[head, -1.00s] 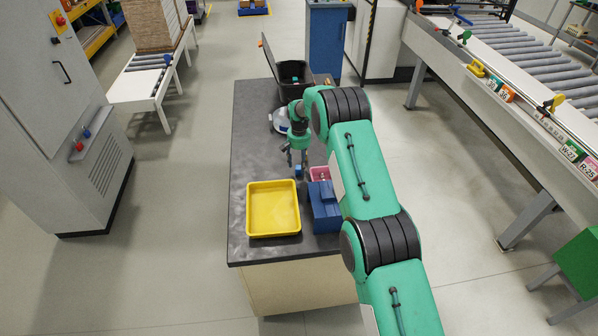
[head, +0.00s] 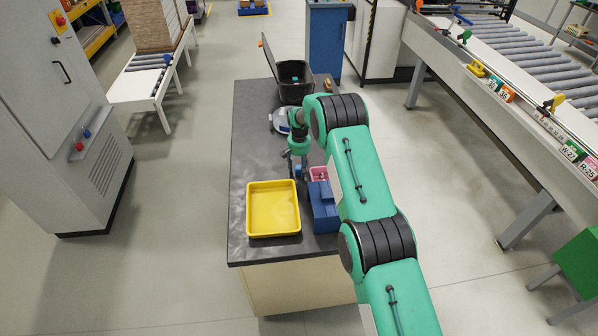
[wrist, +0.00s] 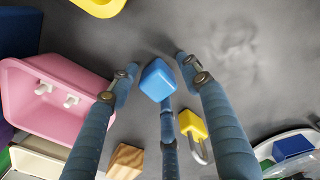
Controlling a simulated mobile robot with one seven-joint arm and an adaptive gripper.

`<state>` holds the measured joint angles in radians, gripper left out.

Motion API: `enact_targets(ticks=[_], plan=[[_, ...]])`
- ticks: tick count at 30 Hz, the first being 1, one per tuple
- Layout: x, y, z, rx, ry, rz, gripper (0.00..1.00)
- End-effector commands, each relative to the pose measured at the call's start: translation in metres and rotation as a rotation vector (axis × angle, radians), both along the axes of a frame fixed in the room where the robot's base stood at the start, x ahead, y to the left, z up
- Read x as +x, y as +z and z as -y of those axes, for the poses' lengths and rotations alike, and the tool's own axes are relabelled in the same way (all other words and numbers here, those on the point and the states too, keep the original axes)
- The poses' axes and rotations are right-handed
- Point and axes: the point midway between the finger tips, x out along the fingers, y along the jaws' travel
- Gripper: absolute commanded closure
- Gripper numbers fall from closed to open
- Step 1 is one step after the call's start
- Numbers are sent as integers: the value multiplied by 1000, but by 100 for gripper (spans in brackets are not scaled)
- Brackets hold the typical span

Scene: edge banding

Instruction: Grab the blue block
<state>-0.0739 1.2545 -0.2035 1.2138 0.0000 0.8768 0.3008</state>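The blue block (wrist: 158,80) is a small cube on the dark table, between the fingertips in the wrist view. My gripper (wrist: 155,75) has its jointed fingers spread on both sides of the block, with a gap on each side. A third finger lies below the block in the picture, its tip close to it; I cannot tell if it touches. In the head view my gripper (head: 299,174) points down just behind the yellow tray, and I cannot make out the block there.
A pink bin (wrist: 60,105) with white pieces stands left of the fingers. A yellow padlock (wrist: 193,124) and a wooden block (wrist: 126,161) lie close by. A yellow tray (head: 273,233) and a blue bin (head: 325,212) are in front. A black bin (head: 296,92) stands behind.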

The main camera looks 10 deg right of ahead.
Motion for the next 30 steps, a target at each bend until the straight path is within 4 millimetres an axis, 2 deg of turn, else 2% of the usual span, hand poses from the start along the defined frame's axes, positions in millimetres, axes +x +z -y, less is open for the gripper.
enact_targets(ticks=[1, 6, 19, 23, 30], plan=[[0, 0, 0, 0, 0, 0, 66], [0, 0, 0, 0, 0, 0, 96], [0, 6, 0, 0, 0, 1, 96], [1, 16, 0, 0, 0, 1, 96], [1, 47, 0, 1, 0, 2, 96]])
